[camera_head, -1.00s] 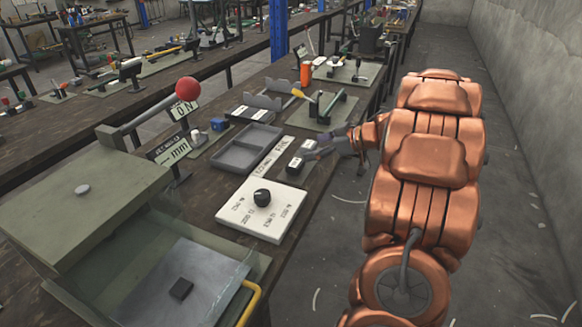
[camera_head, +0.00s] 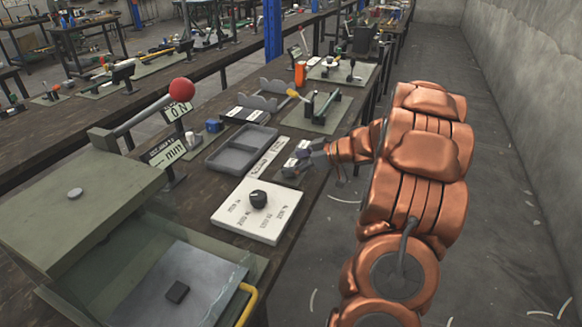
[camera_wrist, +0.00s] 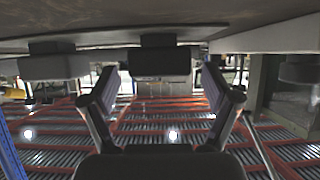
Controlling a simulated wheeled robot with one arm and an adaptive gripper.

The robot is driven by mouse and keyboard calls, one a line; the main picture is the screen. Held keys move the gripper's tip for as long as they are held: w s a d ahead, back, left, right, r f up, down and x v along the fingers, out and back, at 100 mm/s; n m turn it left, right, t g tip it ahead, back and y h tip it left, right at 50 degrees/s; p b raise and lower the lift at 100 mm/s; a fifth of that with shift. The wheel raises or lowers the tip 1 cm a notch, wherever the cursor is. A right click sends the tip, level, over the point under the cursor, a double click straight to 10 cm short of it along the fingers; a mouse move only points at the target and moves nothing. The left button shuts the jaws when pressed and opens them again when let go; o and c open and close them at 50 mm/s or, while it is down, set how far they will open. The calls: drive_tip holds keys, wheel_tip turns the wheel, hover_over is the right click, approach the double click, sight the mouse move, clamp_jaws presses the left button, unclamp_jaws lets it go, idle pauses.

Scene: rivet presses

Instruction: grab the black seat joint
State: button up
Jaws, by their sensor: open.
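A black block, which I take for the black seat joint (camera_wrist: 160,62), sits ahead of my gripper (camera_wrist: 160,86) in the wrist view, midway between the fingers. That view is upside down, with the table at the top. The fingers are spread and nothing is held; I cannot tell whether the block is between the tips or just beyond them. In the head view my gripper (camera_head: 312,157) is low at the bench's right edge, by a dark block (camera_head: 290,170) on a small strip, partly covered by the fingers.
A pale block (camera_wrist: 55,67) stands beside the black one. A white board (camera_head: 238,222) with a black knob (camera_head: 258,199) lies nearer. A grey tray (camera_head: 226,163) lies left of my gripper. A press with a red-ball lever (camera_head: 181,90) stands left.

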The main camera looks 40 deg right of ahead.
drive_tip(key=shift+w+a+f, duration=0.3)
drive_tip(key=shift+w+f, duration=0.1)
drive_tip(key=shift+w, duration=0.15)
drive_tip(key=shift+c, duration=0.3)
drive_tip(key=c, duration=1.2)
